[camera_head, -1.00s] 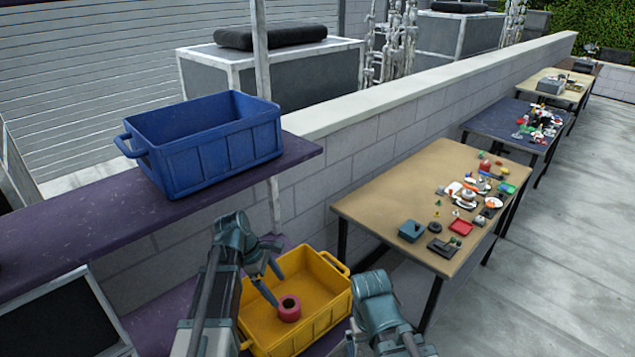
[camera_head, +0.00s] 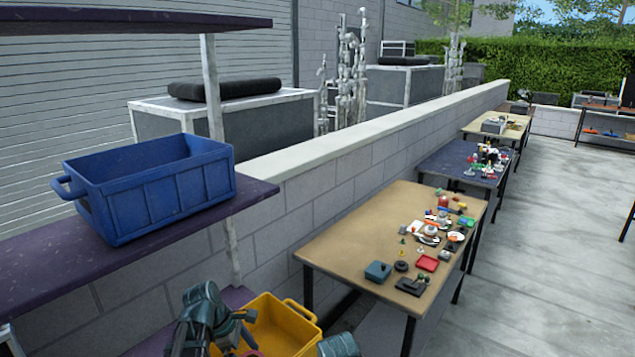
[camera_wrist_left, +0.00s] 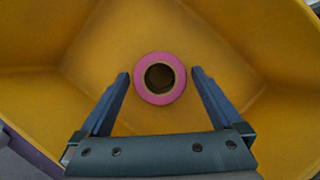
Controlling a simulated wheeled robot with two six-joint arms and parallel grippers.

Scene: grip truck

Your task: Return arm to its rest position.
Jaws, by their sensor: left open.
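My left arm comes in at the bottom of the head view, and its gripper is over the yellow crate (camera_head: 282,328). In the left wrist view my left gripper (camera_wrist_left: 160,82) is open, with one finger on each side of a pink tape roll (camera_wrist_left: 160,79). The roll lies inside the yellow crate (camera_wrist_left: 40,55), beyond the fingertips and apart from them as far as I can tell. Part of the roll shows at the bottom edge of the head view (camera_head: 252,353). Part of my right arm shows at the bottom edge, but its gripper is out of view.
A blue crate (camera_head: 150,190) stands on the purple shelf (camera_head: 40,255) at left. A tan table (camera_head: 345,235) with several small items stands right of the yellow crate. A block wall (camera_head: 330,165) runs behind. The paved floor at far right is open.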

